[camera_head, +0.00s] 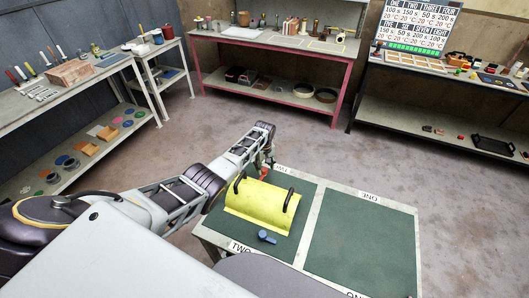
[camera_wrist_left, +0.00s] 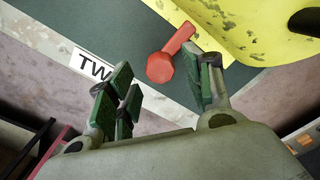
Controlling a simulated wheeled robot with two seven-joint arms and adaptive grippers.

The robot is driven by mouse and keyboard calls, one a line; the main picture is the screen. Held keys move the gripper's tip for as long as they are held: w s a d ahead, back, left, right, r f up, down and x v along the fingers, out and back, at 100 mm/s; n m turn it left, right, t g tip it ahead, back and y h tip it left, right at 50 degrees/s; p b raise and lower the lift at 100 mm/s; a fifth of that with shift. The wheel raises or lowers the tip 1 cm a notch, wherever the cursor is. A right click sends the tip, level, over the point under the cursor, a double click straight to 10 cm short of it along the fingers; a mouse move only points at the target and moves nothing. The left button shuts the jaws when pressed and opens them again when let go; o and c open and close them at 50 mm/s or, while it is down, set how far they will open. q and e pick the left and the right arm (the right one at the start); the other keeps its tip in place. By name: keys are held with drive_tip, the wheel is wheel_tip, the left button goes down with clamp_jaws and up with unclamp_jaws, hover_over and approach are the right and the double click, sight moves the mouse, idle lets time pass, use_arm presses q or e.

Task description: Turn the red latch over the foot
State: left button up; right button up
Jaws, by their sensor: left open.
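The red latch (camera_wrist_left: 168,58) lies on the green table top, its round end near the TWO label and its narrow arm pointing up and right to the edge of the yellow half-shell (camera_wrist_left: 230,45). I cannot tell whether its tip overlaps the shell's flat foot. In the head view the yellow shell (camera_head: 258,207) sits on the left green panel with two black handles. My left gripper (camera_wrist_left: 162,92) is open and empty, its fingers apart on either side of the latch's round end. In the head view my left gripper (camera_head: 267,162) is at the table's far left corner, partly hidden. My right gripper is not in view.
A blue latch (camera_head: 266,237) lies at the near end of the shell. The right green panel (camera_head: 357,243), marked ONE, is empty.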

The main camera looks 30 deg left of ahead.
sight(265, 169)
use_arm(q)
wheel_tip(265, 169, up, 10)
drive_tip(key=shift+r, duration=0.2)
idle(0.7)
idle(0.3)
